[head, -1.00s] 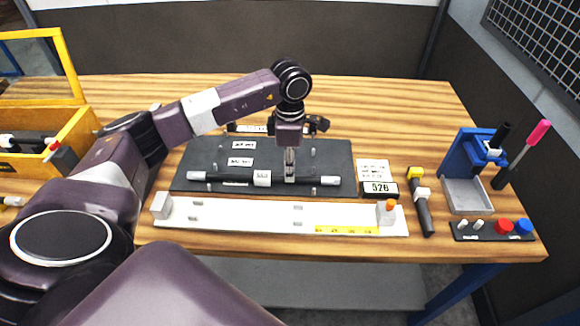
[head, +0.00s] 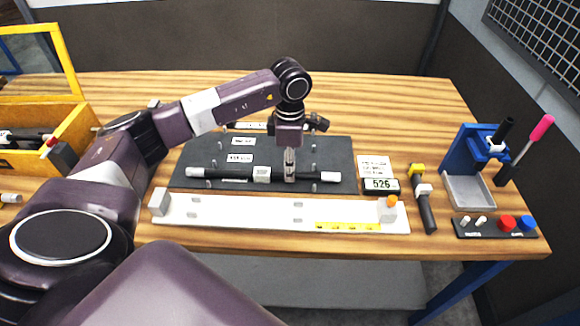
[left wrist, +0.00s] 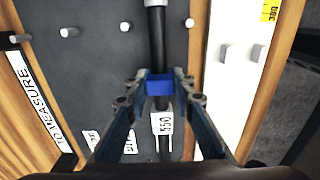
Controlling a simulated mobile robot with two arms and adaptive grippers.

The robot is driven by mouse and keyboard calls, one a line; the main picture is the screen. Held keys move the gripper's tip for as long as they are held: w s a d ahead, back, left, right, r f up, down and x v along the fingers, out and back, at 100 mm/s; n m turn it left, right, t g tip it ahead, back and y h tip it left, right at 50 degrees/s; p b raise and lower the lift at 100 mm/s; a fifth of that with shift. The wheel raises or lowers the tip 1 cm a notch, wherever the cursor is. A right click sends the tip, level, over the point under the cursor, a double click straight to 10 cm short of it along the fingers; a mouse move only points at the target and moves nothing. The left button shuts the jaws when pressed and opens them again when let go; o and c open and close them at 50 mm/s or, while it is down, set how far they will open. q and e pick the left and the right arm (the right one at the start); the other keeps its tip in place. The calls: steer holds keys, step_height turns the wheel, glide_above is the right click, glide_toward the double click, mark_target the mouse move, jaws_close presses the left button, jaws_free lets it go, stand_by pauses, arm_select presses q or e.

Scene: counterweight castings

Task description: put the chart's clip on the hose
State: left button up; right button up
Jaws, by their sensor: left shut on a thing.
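The black hose (head: 230,173) with white ends lies across the dark board (head: 200,150), and a pale tag (head: 262,174) sits on it. In the left wrist view the hose (left wrist: 157,40) runs between the fingers, with its tag (left wrist: 162,124) close by. My left gripper (head: 290,178) points down over the hose, right of the tag. Its fingers are shut on a blue clip (left wrist: 159,86), which lies across the hose. I cannot tell whether the clip is seated around it. A white card with small print (head: 374,167), perhaps the chart, lies right of the board. My right gripper is not in view.
A white rail (head: 250,213) with end blocks and a yellow scale (head: 347,227) lies in front. A "526" display (head: 381,185), a dark tool (head: 426,212), a blue press (head: 468,150) and a knob panel (head: 490,233) stand right. A yellow crate (head: 80,135) is left.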

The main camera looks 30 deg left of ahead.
arm_select(q)
steer(key=shift+f+b, duration=0.35)
steer(key=shift+f, duration=0.15)
steer(key=o, duration=0.8)
steer(key=shift+r+p, duration=2.05)
steer(key=shift+r, duration=1.5)
steer(key=shift+f, duration=0.1)
